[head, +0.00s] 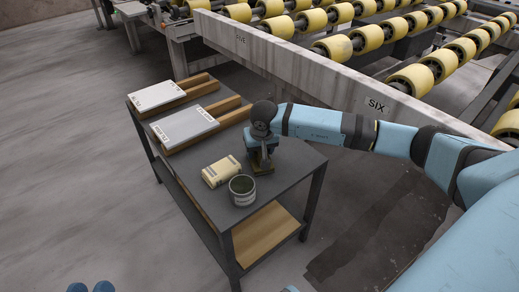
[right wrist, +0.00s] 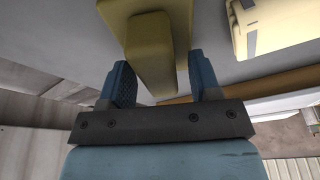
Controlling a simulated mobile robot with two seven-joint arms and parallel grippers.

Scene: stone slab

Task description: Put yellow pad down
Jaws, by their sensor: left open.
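The yellow pad (right wrist: 150,50) is a blocky yellow piece with a raised narrower part. I cannot tell if the pad's underside touches the table. My left gripper (head: 90,288) shows only as blue fingertips at the bottom left edge, open and empty, away from the table.
On the dark table (head: 285,180) a pale yellow packet (head: 221,171) and an open grey tin (head: 242,190) stand close to the pad. Two labelled slabs on wooden boards (head: 185,126) lie at the left. A roller conveyor (head: 330,67) runs behind.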

